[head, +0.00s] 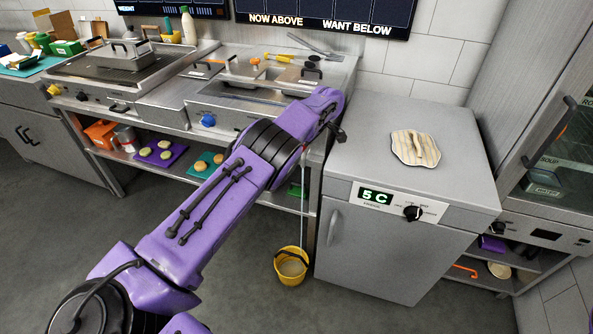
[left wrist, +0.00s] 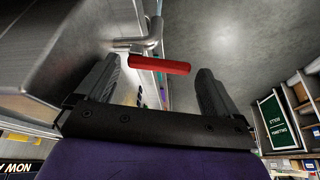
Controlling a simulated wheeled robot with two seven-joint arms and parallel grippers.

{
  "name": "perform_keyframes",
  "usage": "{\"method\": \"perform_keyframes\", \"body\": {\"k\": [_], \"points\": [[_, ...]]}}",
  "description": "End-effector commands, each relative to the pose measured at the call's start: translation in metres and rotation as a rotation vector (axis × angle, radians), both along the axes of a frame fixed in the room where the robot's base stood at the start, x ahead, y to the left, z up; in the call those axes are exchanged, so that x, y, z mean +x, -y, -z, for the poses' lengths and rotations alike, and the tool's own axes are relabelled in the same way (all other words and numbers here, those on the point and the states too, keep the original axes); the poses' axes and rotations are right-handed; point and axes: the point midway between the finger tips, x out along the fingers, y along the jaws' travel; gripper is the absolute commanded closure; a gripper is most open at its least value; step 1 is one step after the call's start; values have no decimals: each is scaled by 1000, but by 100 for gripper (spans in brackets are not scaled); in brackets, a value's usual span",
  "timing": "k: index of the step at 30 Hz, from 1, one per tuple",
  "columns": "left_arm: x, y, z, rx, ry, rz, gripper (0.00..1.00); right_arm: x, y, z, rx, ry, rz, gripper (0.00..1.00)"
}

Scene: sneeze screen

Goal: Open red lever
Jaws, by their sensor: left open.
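The red lever (left wrist: 160,64) shows in the left wrist view as a short red bar on a bent metal pipe (left wrist: 150,38). It lies across the gap between the fingers of my left gripper (left wrist: 157,72), near their tips. The gripper is open, with one finger on each side of the lever. I cannot tell whether either finger touches it. In the head view my purple left arm reaches toward the counter beside the grey fridge, and the red lever is hidden there. My right gripper is not in view.
The grey fridge (head: 385,240) stands right of my arm, with a striped cloth (head: 415,148) on top. A yellow bucket (head: 291,267) sits on the floor below my arm. The fryer counter (head: 240,95) holds several utensils. Floor at the lower middle is clear.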

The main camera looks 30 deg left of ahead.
Motion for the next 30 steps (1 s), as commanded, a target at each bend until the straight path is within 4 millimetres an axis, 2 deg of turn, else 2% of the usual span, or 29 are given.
{"method": "perform_keyframes", "body": {"k": [1, 6, 14, 19, 26, 27, 30], "points": [[0, 0, -6, -2, 2, 37, 0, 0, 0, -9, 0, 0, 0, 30], [-2, -7, -8, -3, 1, 269, 0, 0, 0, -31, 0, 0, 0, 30], [-1, -20, -3, -5, 4, 657, 0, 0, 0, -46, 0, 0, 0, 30], [4, -28, 2, -5, 7, 922, 0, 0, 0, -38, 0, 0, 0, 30], [12, -36, 7, -3, 12, 1308, 0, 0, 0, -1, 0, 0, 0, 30], [9, -31, -13, 2, 6, 1307, 0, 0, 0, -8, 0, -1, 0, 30], [-1, -30, -36, 4, 5, 1303, 0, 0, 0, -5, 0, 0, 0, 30]]}}
